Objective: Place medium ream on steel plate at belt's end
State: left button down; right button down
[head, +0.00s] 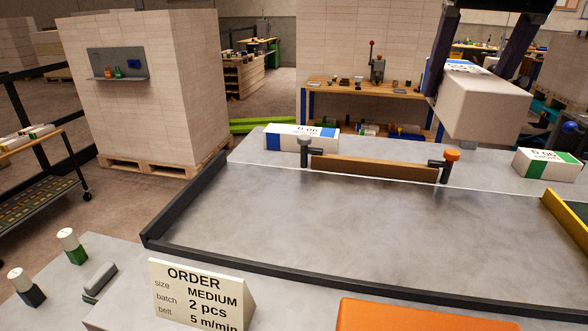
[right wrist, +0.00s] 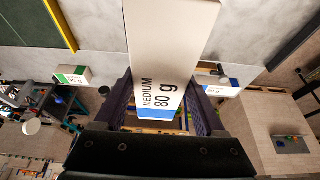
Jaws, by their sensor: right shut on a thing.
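My right gripper (head: 477,72) is shut on a white ream (head: 482,108), held in the air at the upper right of the head view. In the right wrist view this ream (right wrist: 160,50) reads "MEDIUM 80 g" and has a blue band, between the two fingers. The grey steel plate (head: 320,225) with dark rims lies in the middle of the head view and is bare. The held ream is above and behind the plate's far edge. My left gripper is not in view.
A brown stop bar (head: 373,167) between two posts borders the plate's far side. Behind it lie a blue-banded ream (head: 301,138) and a green-banded ream (head: 548,163). An order sign (head: 200,297) reads MEDIUM, 2 pcs. An orange surface (head: 420,315) is at the front.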

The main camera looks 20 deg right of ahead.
notch_tip(320, 180, down, 15)
jog(key=shift+r+p, duration=0.1)
jog(key=shift+p, duration=0.2)
notch_tip(320, 180, down, 4)
jog(key=shift+f, duration=0.15)
jog(key=shift+w+f, duration=0.1)
jog(key=shift+f, duration=0.35)
jog(key=shift+f, duration=0.2)
grip_release()
jog(key=shift+r, duration=0.1)
